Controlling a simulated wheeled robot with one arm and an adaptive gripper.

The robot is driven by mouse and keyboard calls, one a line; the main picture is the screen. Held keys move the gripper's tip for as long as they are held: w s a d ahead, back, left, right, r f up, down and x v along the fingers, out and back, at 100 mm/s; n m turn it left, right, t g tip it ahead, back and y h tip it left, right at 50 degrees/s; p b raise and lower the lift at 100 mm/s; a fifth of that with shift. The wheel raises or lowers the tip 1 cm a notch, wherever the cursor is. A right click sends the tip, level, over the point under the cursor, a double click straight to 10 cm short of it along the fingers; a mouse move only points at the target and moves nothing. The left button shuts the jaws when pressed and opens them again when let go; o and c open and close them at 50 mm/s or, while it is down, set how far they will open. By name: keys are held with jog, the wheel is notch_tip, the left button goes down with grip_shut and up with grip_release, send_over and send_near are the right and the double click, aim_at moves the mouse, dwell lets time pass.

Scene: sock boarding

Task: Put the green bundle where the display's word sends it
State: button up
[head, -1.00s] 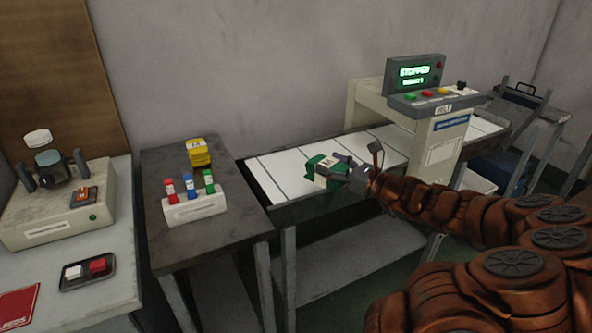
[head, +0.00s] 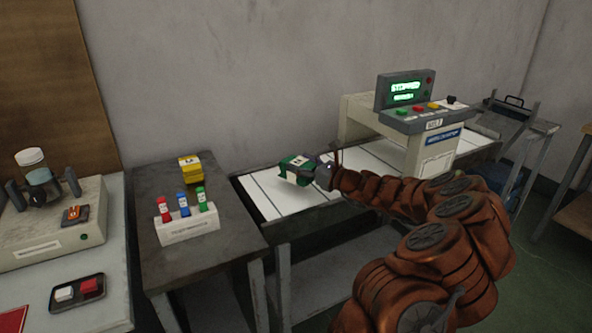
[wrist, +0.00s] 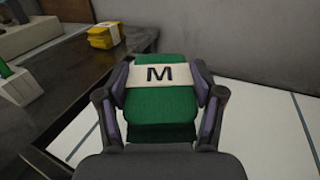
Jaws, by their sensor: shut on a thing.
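The green bundle (head: 296,168) has a pale band, marked M in the wrist view (wrist: 160,108). My gripper (head: 312,172) is shut on it, with one finger on each side, and holds it over the left end of the white belt (head: 262,198). The wrist view shows my gripper (wrist: 158,100) from behind. The display (head: 405,92) on the belt machine shows two lines of green text, blurred now; a second ago the upper line looked like STOPPED.
A yellow bundle (head: 190,169) lies on the dark table (head: 150,256), behind a white holder (head: 188,230) with red, blue and green pieces. A dark tray (head: 77,290) holds a white and a red block. The machine (head: 427,150) stands over the belt at right.

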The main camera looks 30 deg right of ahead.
aim_at(296, 158)
jog(key=shift+w+d, duration=0.1)
jog(key=shift+w, duration=1.55)
jog(key=shift+f, duration=1.85)
jog(key=shift+f, duration=0.15)
jog(key=o, duration=1.4)
jog(key=shift+r, duration=0.2)
jog(key=v, duration=1.2)
